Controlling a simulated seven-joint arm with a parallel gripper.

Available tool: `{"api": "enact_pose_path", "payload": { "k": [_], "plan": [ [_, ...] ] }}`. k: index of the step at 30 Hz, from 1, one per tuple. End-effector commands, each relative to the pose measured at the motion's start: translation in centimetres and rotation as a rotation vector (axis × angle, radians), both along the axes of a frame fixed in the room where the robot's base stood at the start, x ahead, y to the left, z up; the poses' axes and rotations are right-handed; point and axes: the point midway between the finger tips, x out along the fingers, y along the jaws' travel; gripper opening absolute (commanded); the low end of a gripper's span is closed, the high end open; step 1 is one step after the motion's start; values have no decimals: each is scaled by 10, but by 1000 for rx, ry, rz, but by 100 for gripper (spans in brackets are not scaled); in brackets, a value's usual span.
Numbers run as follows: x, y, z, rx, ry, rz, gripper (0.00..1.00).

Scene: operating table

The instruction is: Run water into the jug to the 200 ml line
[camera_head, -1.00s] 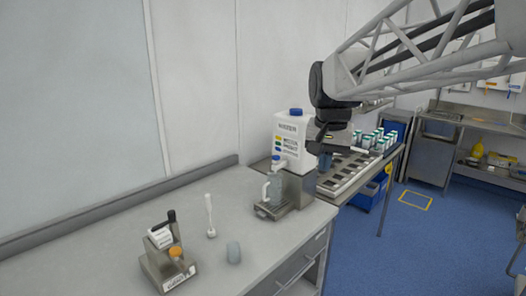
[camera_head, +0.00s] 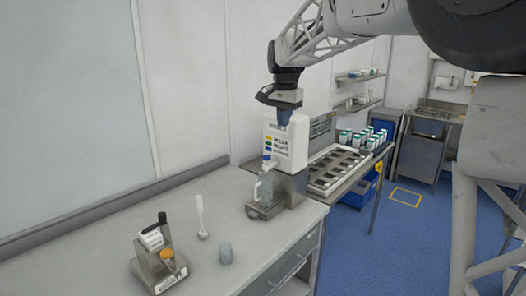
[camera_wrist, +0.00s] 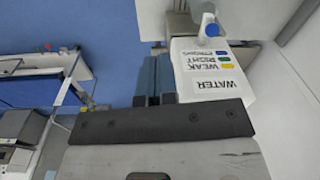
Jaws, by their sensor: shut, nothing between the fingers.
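The white water dispenser (camera_head: 285,142), labelled WATER, stands on a steel base at the bench's right end. Its blue-topped tap (camera_head: 269,164) is on the front; it also shows in the wrist view (camera_wrist: 212,30). The clear jug (camera_head: 266,188) with a white handle stands upright below the tap. Its water level is too small to read. My gripper (camera_head: 284,119) is shut and empty, pointing down at the dispenser's top in the head view. In the wrist view the blue fingers (camera_wrist: 154,75) lie together beside the dispenser's labelled face; contact cannot be told.
A slotted rack (camera_head: 338,168) and several green-capped bottles (camera_head: 362,140) are behind right.

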Motion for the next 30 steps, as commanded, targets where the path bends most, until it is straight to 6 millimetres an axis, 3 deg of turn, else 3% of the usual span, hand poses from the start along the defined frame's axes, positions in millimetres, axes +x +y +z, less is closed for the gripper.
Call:
{"api": "enact_pose_path", "payload": {
  "k": [15,21,30],
  "plan": [
    [101,30,-9,2,42,-133,0],
    [122,37,-12,2,50,-164,0],
    [129,40,-14,2,54,-176,0]
  ]
}}
